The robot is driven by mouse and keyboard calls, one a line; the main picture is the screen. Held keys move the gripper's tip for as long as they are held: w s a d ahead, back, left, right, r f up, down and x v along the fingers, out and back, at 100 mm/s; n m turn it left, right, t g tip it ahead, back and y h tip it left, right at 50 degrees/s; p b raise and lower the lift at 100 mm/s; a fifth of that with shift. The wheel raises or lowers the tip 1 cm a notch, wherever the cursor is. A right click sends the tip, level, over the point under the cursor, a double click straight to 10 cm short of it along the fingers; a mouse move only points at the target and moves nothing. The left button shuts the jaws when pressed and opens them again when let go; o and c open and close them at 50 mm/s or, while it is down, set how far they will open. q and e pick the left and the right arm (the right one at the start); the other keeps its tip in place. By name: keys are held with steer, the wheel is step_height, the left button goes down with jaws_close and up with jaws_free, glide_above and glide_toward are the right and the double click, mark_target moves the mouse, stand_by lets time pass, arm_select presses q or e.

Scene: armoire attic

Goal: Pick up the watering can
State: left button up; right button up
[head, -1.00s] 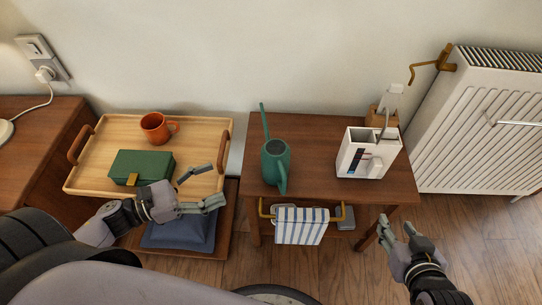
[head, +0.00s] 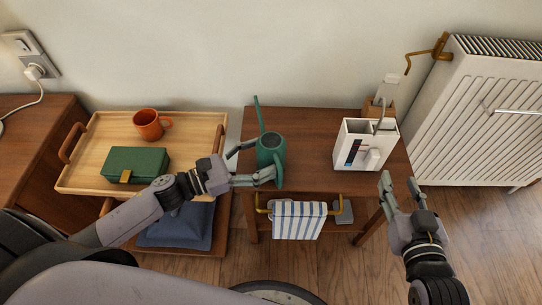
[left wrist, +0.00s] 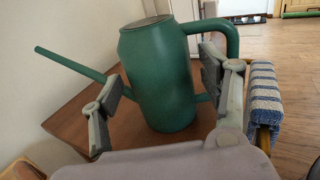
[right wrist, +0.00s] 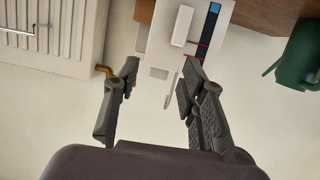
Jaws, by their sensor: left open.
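The green watering can (head: 270,148) stands upright on the left part of the small brown table (head: 310,125), its thin spout pointing to the wall. My left gripper (head: 256,161) is at the can's near left side, fingers open toward it. In the left wrist view the can's body (left wrist: 160,80) stands between the two open fingers (left wrist: 165,105), with the handle at upper right. I cannot tell whether a finger touches it. My right gripper (head: 402,190) is open and empty, right of the table's front. The can also shows at the right edge of the right wrist view (right wrist: 298,58).
A white holder (head: 365,145) stands on the table's right part. A striped towel (head: 298,220) hangs from a brass rail in front. To the left, a wooden tray (head: 90,180) holds an orange mug (head: 148,124) and a green box (head: 135,163). A white radiator (head: 475,115) stands right.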

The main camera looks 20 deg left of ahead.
mark_target(272, 151)
arm_select(q)
steer(key=shift+x, duration=1.8)
steer(key=shift+w, duration=0.1)
arm_select(e)
steer(key=shift+w+a+r+t, duration=0.15)
steer(key=shift+r+t, duration=0.1)
steer(key=shift+r, duration=0.15)
steer(key=shift+w+a+r+t, duration=0.15)
steer(key=shift+r+t, duration=0.1)
steer(key=shift+r, duration=0.15)
arm_select(q)
steer(key=shift+c, duration=0.3)
arm_select(e)
steer(key=shift+d, duration=0.1)
arm_select(q)
steer(key=c, duration=1.1)
steer(key=shift+r, duration=0.1)
steer(key=shift+c, duration=0.2)
steer(key=shift+r, duration=0.1)
